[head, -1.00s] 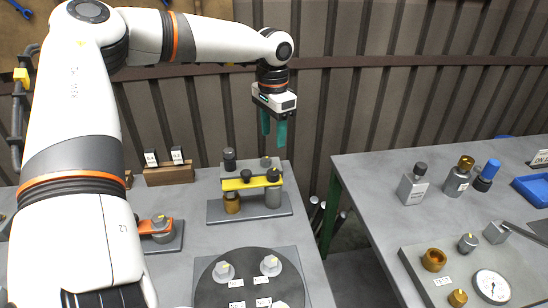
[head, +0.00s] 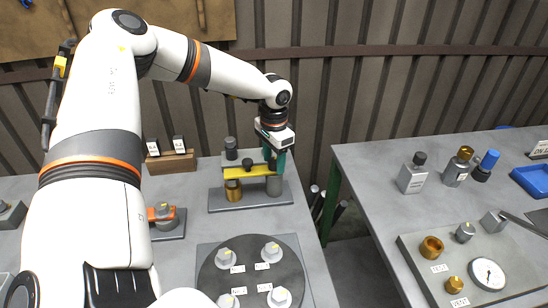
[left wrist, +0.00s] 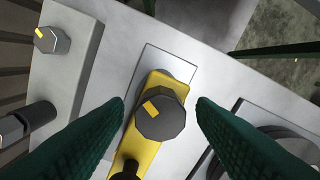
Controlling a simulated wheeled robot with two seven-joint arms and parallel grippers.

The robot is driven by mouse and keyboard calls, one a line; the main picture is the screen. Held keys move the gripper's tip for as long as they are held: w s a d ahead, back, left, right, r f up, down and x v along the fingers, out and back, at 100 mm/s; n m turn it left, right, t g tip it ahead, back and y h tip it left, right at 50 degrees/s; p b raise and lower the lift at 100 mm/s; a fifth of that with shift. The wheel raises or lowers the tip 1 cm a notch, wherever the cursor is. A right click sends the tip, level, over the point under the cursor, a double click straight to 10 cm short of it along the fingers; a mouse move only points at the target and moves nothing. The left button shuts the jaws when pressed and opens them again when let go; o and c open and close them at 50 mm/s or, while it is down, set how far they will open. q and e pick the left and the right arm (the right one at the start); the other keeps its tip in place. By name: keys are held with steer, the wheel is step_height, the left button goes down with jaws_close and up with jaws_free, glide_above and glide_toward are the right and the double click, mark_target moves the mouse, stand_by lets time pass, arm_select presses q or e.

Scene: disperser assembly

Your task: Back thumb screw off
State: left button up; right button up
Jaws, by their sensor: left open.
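The back thumb screw, a dark faceted knob with a yellow mark (left wrist: 160,115), sits on a yellow bar (left wrist: 148,152) in the left wrist view. In the head view the yellow bar (head: 240,172) lies across a brass cup (head: 233,190) and a grey cylinder (head: 274,186). My left gripper (head: 274,160) is open, pointing down at the bar's right end. In the left wrist view its green fingers (left wrist: 160,112) stand on either side of the knob, with gaps. In the head view the fingers hide the knob. A second dark screw (left wrist: 125,170) is partly cut off. My right gripper is not in view.
A grey block behind the bar carries a black cylinder (head: 231,148) and a grey knob (left wrist: 50,40). A dark round plate (head: 252,280) with several knobs lies in front. The right table (head: 365,165) holds bottles and a gauge (head: 487,274), across a gap.

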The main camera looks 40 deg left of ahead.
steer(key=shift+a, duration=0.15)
arm_select(q)
steer(key=c, duration=1)
steer(key=shift+o, duration=0.2)
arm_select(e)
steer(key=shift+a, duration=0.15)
